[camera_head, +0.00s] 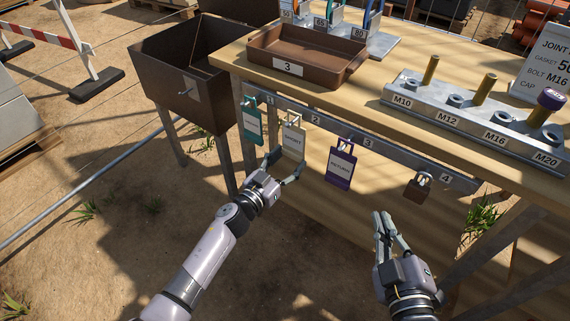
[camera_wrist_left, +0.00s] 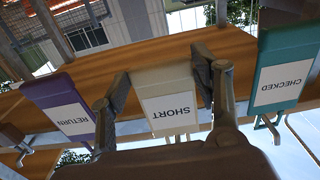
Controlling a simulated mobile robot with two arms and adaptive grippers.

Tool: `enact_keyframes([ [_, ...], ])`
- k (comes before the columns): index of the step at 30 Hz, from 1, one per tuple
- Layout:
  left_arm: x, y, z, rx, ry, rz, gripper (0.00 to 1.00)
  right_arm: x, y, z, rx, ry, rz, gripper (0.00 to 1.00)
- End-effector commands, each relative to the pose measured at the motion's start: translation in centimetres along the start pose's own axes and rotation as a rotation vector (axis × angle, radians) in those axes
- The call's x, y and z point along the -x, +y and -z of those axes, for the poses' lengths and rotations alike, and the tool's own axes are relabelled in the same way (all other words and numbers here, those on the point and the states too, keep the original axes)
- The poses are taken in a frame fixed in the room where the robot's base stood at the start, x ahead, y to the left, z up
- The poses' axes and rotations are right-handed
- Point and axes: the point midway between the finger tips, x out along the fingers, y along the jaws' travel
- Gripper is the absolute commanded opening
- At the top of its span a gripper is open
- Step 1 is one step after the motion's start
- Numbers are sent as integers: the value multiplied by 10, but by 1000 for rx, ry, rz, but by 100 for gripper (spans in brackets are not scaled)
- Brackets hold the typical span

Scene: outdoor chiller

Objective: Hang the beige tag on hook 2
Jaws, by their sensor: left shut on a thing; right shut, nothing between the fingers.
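The beige tag (camera_head: 293,140), lettered SHORT in the left wrist view (camera_wrist_left: 167,78), is upright at hook 2, just left of the rail's label 2 (camera_head: 316,121). My left gripper (camera_head: 285,164) is shut on its side edges from below, with one finger on each side. The tag's top meets the hook, but I cannot tell whether the hook passes through its hole. My right gripper (camera_head: 383,217) is shut and empty, low in front of the rail, below the padlock.
A teal CHECKED tag (camera_head: 252,123) hangs at hook 1, a purple RETURN tag (camera_head: 340,168) at hook 3, and a padlock (camera_head: 419,188) at hook 4. The brown tray (camera_head: 345,72) and bolt block (camera_head: 470,118) stand on the bench above. A brown bin (camera_head: 165,75) stands left.

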Motion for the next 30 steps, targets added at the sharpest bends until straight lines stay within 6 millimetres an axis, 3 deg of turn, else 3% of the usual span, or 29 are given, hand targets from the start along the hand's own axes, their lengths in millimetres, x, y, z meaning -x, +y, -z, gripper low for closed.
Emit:
enact_keyframes([
  [26,0,0,-11,0,1,0,7,-1,-6,-6,0,0,0,0],
  [27,0,0,-11,0,1,0,60,-1,-6,-6,0,0,0,0],
  [30,0,0,-11,0,1,0,67,-1,-6,-6,0,0,0,0],
])
